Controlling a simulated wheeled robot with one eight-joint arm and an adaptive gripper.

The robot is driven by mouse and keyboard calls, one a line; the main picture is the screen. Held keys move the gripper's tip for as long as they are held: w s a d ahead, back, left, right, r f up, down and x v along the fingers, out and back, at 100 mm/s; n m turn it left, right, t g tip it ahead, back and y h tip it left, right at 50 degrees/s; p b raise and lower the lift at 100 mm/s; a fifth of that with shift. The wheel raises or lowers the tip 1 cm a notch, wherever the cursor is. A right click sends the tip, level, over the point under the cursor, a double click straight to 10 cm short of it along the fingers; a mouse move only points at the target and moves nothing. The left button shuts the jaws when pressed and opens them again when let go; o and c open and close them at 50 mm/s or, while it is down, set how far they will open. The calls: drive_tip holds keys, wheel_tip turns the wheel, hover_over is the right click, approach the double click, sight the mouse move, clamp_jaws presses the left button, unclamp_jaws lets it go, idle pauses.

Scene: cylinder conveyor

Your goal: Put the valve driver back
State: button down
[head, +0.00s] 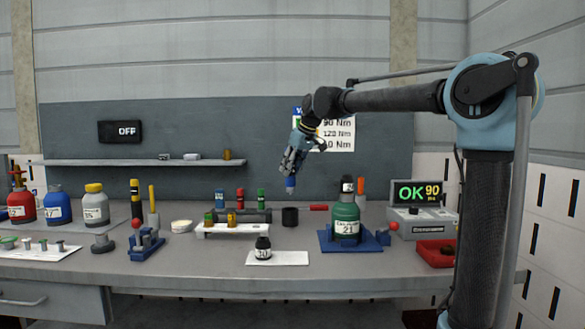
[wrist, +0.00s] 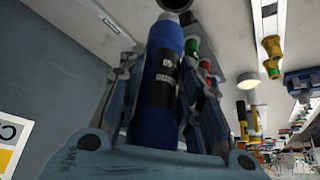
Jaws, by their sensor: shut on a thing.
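My gripper (head: 291,176) is shut on a blue, round-bodied driver (wrist: 163,85) with a dark label and a pale tip. It holds the driver tip-down in the air above the bench; the driver's lower end (head: 291,184) shows in the head view. An empty-looking black cup (head: 290,217) stands on the bench almost straight below it. The cup's dark round mouth (wrist: 175,4) also shows at the top of the wrist view, beyond the tip. A green gas cylinder (head: 346,222) marked 21, with a black cap, sits in a blue cradle (head: 330,241) to the right of the cup.
A dark rack (head: 240,215) holding blue, red and green tools stands left of the cup. A white stand (head: 228,232) with small fittings is in front. A black bottle (head: 263,248) is on a white mat. A display (head: 416,194) reads OK 90. A red tray (head: 436,253) is at right.

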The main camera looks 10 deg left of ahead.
sight(293, 176)
drive_tip(key=shift+s+a+f, duration=0.15)
drive_tip(key=shift+f, duration=2.45)
drive_tip(key=shift+s, duration=0.1)
drive_tip(key=shift+f, duration=3.2)
drive_tip(key=c, duration=1.1)
unclamp_jaws()
drive_tip(key=shift+o, duration=0.2)
drive_tip(key=shift+r, duration=3)
